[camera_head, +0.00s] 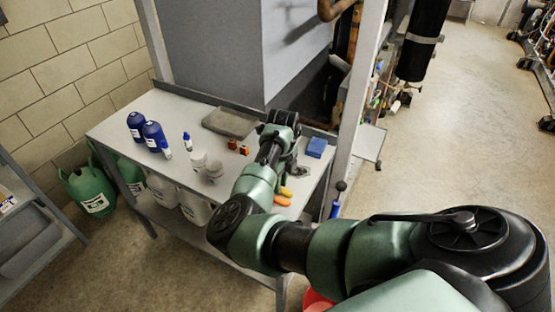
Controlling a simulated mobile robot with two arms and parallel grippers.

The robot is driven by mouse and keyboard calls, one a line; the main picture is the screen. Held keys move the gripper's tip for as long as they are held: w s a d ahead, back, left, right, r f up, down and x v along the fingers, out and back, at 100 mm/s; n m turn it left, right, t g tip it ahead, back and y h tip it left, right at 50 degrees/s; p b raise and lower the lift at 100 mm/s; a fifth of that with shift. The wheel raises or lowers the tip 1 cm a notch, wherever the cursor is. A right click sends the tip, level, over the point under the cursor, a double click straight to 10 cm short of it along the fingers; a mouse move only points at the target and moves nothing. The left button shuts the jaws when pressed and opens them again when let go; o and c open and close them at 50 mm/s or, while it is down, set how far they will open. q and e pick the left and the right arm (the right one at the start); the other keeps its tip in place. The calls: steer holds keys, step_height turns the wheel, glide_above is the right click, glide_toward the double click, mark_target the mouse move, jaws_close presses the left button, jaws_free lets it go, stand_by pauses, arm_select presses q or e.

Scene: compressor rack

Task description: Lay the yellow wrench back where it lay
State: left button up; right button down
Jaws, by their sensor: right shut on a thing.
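My right arm reaches over the grey workbench (227,180), and its gripper (289,168) points down near the bench's right part. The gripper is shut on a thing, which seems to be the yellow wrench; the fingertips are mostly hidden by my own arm. A small yellow piece (286,191) shows just below the gripper, beside my forearm. An orange handle-like piece (282,201) is close below it. I cannot tell whether the yellow piece touches the bench. My left gripper is not in view.
A blue box (316,147) lies at the right. A post (357,100) rises by the bench's right end.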

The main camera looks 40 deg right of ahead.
steer(key=c, duration=1.2)
jaws_free()
steer(key=shift+r, duration=0.1)
step_height(320, 180, up, 8)
steer(key=shift+s+f+b, duration=0.15)
steer(key=shift+f+b, duration=0.05)
steer(key=shift+b, duration=0.65)
